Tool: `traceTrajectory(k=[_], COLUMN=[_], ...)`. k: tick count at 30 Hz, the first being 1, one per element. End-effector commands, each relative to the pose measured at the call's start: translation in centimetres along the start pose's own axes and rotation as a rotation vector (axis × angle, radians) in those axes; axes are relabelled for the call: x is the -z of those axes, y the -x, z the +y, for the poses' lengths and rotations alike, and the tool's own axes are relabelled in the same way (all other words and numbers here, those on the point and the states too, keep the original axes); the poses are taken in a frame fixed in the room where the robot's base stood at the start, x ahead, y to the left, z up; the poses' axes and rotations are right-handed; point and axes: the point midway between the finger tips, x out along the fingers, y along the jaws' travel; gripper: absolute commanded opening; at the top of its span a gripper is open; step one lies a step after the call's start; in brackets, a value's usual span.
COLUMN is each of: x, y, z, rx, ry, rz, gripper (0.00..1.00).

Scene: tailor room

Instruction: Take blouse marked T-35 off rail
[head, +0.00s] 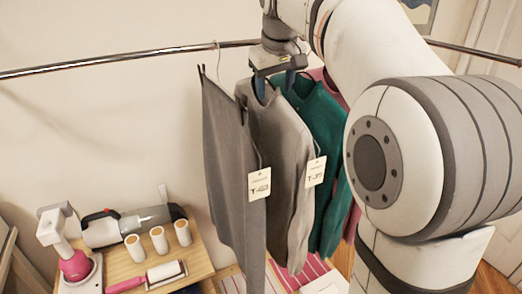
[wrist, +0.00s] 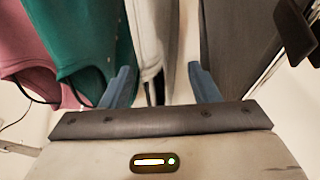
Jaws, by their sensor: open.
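A light grey blouse (head: 280,135) hangs on the rail (head: 130,58) in the head view. A tag (head: 316,171) that seems to read T-35 hangs at its right edge. My gripper (head: 274,80) is at the top of this blouse, just below the rail, pointing down. In the wrist view the open fingers (wrist: 165,80) stand apart, with the pale cloth of the light grey blouse (wrist: 150,35) between and beyond them. The gripper hides the blouse's hanger in the head view, and I cannot tell whether the fingers touch anything.
A dark grey garment (head: 225,150) with another tag (head: 259,183) hangs close on the left. A teal garment (head: 318,115) and a pink one (wrist: 25,40) hang on the other side. A wooden table (head: 195,262) with thread spools and tools stands lower left.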

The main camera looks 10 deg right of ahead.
Motion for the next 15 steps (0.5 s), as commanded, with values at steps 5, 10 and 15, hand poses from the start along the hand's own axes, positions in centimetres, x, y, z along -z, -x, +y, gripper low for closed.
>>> traceTrajectory(k=[5, 10, 15], x=[0.2, 0.2, 0.0], y=[-0.1, -2.0, -4.0], z=[0.2, 0.2, 0.4], rx=[-0.002, -0.001, 0.000], ry=[0.001, 0.002, 0.004], rz=[0.003, 0.002, 0.000], gripper=[0.55, 0.55, 0.55])
